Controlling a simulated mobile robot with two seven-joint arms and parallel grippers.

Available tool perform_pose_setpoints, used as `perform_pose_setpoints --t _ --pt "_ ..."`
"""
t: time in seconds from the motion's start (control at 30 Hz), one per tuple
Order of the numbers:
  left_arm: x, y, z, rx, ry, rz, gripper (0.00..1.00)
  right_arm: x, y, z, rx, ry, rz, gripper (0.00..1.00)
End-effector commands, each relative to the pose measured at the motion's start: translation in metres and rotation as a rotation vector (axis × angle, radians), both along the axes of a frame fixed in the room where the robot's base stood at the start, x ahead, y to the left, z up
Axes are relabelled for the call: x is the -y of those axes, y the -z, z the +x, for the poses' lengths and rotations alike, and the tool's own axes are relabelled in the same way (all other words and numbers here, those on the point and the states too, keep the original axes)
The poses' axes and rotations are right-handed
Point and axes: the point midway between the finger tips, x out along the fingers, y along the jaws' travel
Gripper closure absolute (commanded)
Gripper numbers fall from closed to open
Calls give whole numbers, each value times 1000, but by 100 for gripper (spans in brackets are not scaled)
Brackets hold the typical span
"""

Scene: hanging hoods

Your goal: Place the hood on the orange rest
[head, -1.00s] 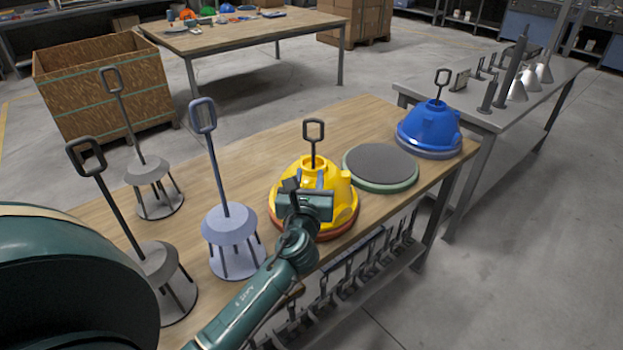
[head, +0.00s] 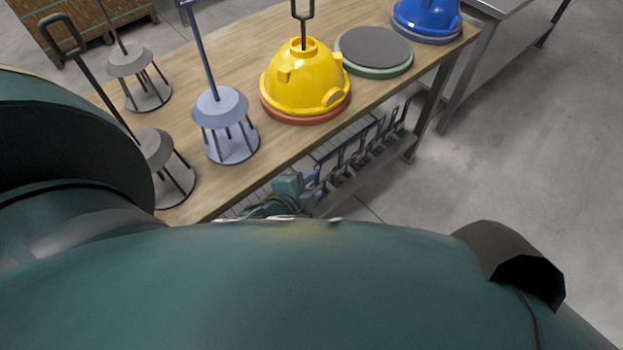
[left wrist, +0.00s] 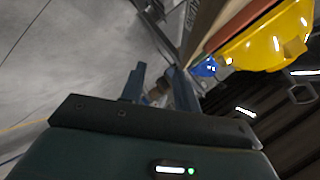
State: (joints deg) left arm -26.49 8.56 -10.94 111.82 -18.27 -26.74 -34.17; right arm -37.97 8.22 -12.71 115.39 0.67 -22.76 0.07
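The yellow hood (head: 300,83) sits dome-up on the orange rest (head: 303,119), whose reddish-orange rim shows around its lower edge. It looks level. A dark loop handle (head: 303,12) rises from its top. In the left wrist view the yellow hood (left wrist: 262,45) shows at the upper right, beside the edge of the orange rest (left wrist: 232,25). My left gripper (head: 290,187) is low beyond the table's front edge, apart from the hood and partly hidden by my arm. In the left wrist view its fingers (left wrist: 155,75) are apart with nothing held. My right gripper does not show.
A green rest (head: 375,68) with a bare dark top stands right of the yellow hood. A blue hood (head: 427,15) is farther right. Grey stands with tall handles (head: 222,112) stand on the left. A rack (head: 350,155) hangs below the table's front edge.

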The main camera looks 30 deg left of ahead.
Motion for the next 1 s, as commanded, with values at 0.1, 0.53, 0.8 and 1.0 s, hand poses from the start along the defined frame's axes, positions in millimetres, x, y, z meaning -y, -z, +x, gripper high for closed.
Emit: perform_pose_setpoints --t 0.1,0.53,0.8,1.0 --pt "25 17 -44 -109 -155 -426 69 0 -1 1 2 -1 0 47" --pt "48 24 -83 -233 -362 -862 69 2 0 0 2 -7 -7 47" --pt "47 24 -83 -231 -360 -858 69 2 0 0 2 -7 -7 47" --pt "47 24 -83 -231 -360 -858 69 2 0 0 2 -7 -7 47"
